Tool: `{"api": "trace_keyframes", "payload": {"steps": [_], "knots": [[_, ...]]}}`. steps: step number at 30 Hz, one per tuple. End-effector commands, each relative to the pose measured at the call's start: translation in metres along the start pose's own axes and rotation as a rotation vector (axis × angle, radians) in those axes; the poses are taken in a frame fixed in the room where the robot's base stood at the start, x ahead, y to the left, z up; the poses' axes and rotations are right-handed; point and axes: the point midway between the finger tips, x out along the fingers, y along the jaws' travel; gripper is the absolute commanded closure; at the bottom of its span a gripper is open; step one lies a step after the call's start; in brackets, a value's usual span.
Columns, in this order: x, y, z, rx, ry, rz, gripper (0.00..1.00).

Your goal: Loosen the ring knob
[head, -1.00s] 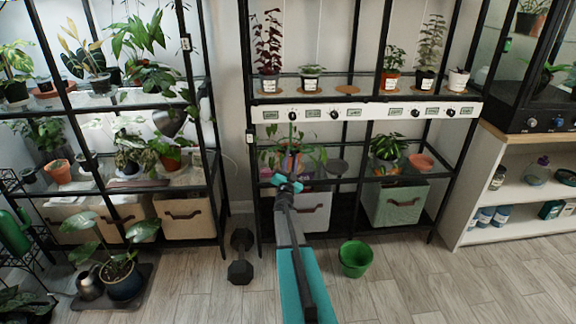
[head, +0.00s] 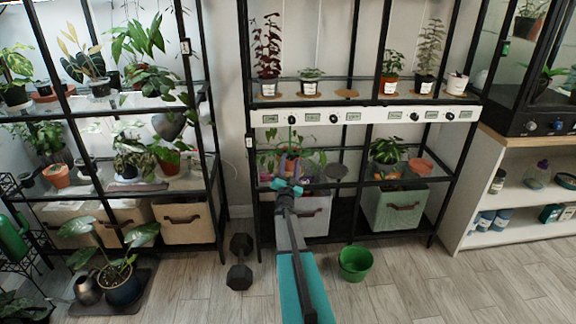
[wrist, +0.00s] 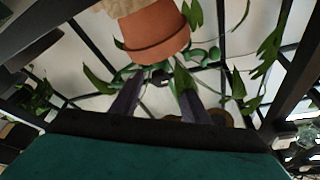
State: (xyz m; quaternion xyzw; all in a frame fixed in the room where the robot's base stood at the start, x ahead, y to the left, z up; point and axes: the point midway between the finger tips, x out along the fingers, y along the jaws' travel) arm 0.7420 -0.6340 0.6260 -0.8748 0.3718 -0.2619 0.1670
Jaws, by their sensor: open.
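My gripper (head: 288,184) is open in front of the lower shelf of the middle rack. It is by a potted plant (head: 290,164) with long drooping leaves. In the wrist view its two dark fingers (wrist: 158,96) stand apart, with a terracotta pot (wrist: 157,34) above them in the picture. A small dark piece (wrist: 160,77) shows between the fingertips, among green leaves and stems. I cannot tell whether it is the ring knob, or whether the fingers touch it. A thin green upright (head: 290,136) rises from this plant.
A white panel (head: 382,116) with several black knobs runs across the rack above the plant. A grey saucer (head: 335,171) is to the right on the shelf. A dumbbell (head: 240,262) and a green bucket (head: 355,263) stand on the floor. Black rack posts flank the shelf.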

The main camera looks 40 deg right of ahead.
Motion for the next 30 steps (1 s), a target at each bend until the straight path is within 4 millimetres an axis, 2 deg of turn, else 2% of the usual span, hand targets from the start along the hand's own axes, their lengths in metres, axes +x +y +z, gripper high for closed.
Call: {"api": "trace_keyframes", "payload": {"steps": [5,11,30], "knots": [[-0.005,0.0,0.0,0.0,0.0,0.0,0.59],[-0.021,-0.001,-0.001,0.0,-0.001,0.0,0.59],[-0.104,-0.001,-0.001,0.0,-0.001,0.0,0.59]]}}
